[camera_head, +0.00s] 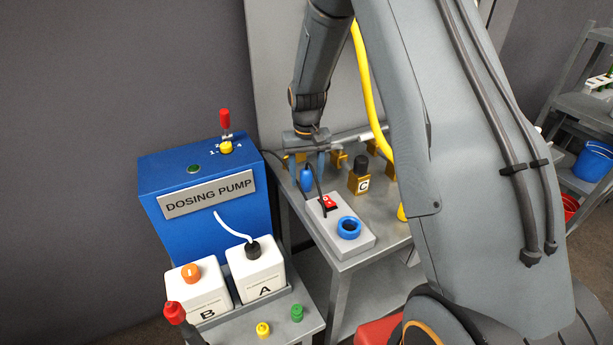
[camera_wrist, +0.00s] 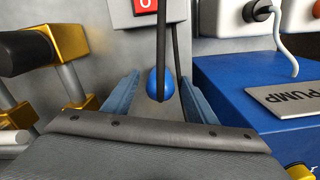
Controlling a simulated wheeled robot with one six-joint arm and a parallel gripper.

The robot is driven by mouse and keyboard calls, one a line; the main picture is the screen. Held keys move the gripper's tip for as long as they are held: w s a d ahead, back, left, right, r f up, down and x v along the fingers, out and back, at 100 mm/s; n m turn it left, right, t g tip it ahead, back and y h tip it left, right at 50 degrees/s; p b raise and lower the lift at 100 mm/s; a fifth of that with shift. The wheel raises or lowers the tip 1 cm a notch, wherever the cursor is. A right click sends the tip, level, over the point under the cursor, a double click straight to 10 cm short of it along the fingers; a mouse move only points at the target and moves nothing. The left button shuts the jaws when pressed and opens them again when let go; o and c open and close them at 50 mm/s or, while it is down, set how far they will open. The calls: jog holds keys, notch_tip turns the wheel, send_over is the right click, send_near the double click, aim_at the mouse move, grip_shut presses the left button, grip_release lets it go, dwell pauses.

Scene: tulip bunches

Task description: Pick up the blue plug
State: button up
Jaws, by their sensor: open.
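The blue plug (camera_head: 306,178) is a small rounded blue piece on a black cable, at the back left of the grey table. In the wrist view the blue plug (camera_wrist: 153,86) shows between the two blue fingers, with the cable crossing in front of it. My gripper (camera_head: 308,168) points down over the plug and is open, with a finger on each side. In the wrist view my gripper (camera_wrist: 160,80) shows gaps between the plug and both fingers. A grey box (camera_head: 327,228) with a red switch (camera_head: 328,203) and a blue ring socket (camera_head: 349,228) stands in front.
A blue dosing pump (camera_head: 205,210) stands close on the left, with white bottles A (camera_head: 257,268) and B (camera_head: 198,292) before it. Brass blocks, one marked C (camera_head: 360,183), stand to the right. A yellow hose (camera_head: 370,90) hangs behind my arm.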

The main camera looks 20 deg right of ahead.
jog(key=shift+f, duration=0.75)
jog(key=c, duration=1.2)
jog(key=shift+o, duration=0.2)
jog(key=shift+r, duration=0.1)
